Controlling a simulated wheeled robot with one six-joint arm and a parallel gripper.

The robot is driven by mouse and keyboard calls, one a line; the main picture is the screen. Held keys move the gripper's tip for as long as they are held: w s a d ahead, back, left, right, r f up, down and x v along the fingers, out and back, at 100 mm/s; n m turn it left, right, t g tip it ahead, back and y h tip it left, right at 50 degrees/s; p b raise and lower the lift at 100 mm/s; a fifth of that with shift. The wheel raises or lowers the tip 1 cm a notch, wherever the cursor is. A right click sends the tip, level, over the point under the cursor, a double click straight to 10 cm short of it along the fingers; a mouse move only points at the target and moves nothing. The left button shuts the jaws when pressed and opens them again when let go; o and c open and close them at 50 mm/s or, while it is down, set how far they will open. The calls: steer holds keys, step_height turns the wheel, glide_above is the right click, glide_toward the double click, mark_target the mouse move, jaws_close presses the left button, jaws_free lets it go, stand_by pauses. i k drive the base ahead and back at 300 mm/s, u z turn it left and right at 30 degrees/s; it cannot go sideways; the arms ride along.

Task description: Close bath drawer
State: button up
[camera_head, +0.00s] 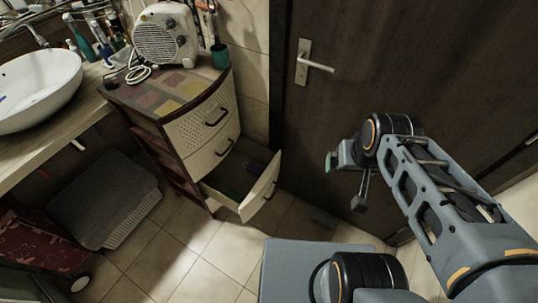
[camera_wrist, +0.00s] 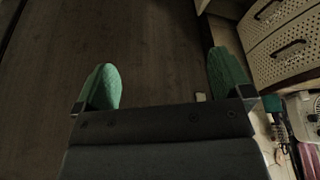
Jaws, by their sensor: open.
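The bath drawer (camera_head: 261,188) is the bottom one of a small cabinet (camera_head: 160,128). It stands pulled out, with its cream front and dark handle facing right, and some dark items show inside. My gripper (camera_head: 345,177) is to the right of the drawer in the head view, apart from it and in front of the dark door. In the wrist view, my gripper (camera_wrist: 166,80) shows two green fingertips spread wide with nothing between them. The cabinet's perforated drawer fronts (camera_wrist: 281,46) show at the upper right there. The open drawer is hard to make out in that view.
A dark door (camera_head: 400,60) with a metal handle (camera_head: 318,65) stands behind my arm. A fan heater (camera_head: 165,34) and a green cup (camera_head: 219,55) sit on the cabinet. A sink (camera_head: 38,90) and a grey basket (camera_head: 105,200) are at left. Tiled floor is clear before the drawer.

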mark_target(230, 173)
steer(key=u, duration=0.9)
steer(key=i, duration=0.35)
steer(key=u, duration=0.05)
